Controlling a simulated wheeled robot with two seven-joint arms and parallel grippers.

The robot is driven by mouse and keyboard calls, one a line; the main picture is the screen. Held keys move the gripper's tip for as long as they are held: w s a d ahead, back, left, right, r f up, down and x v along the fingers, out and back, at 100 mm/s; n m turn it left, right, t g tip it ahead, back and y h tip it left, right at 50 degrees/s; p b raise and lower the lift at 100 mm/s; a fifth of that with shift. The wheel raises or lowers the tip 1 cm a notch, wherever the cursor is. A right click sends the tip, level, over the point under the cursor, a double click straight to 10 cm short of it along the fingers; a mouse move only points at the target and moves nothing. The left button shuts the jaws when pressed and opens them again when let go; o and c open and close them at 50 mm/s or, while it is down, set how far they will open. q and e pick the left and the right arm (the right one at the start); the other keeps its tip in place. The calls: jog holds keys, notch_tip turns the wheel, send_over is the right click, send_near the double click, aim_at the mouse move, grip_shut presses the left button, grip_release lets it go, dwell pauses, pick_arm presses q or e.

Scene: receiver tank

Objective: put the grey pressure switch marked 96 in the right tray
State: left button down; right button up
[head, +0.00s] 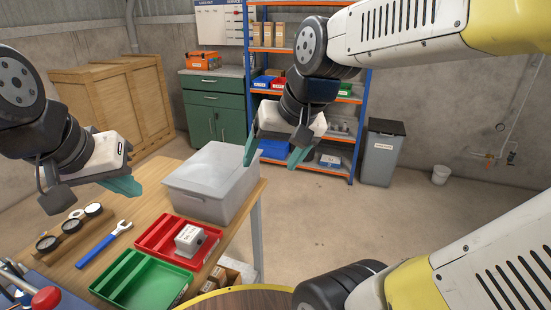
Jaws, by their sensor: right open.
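A small light grey box-shaped part (188,239) sits in the red tray (147,243) on the wooden table; it may be the pressure switch, but its marking is too small to read. The green tray (128,293) lies in front of the red one, nearer to me and a little to the left, and looks empty. My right gripper (273,154) is open and empty, raised beyond the table's right edge, well away from the grey part. My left gripper (123,186) hangs above the table's left part; its fingers are seen edge-on, so its opening is unclear.
A lidded translucent bin (211,187) stands on the table behind the trays. A blue wrench (104,243) and a wooden holder with round gauges (66,233) lie to the left. A red-knobbed item (46,297) is at the near left corner. Shelving (355,125) and a grey waste bin (381,160) stand behind.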

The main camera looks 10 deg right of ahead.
jog(key=shift+n+t, duration=0.6)
jog(key=s+d, duration=0.1)
jog(key=s, duration=0.1)
jog(key=s+d, duration=0.1)
jog(key=s, duration=0.1)
jog(key=shift+d+r, duration=0.15)
dwell(0.4)
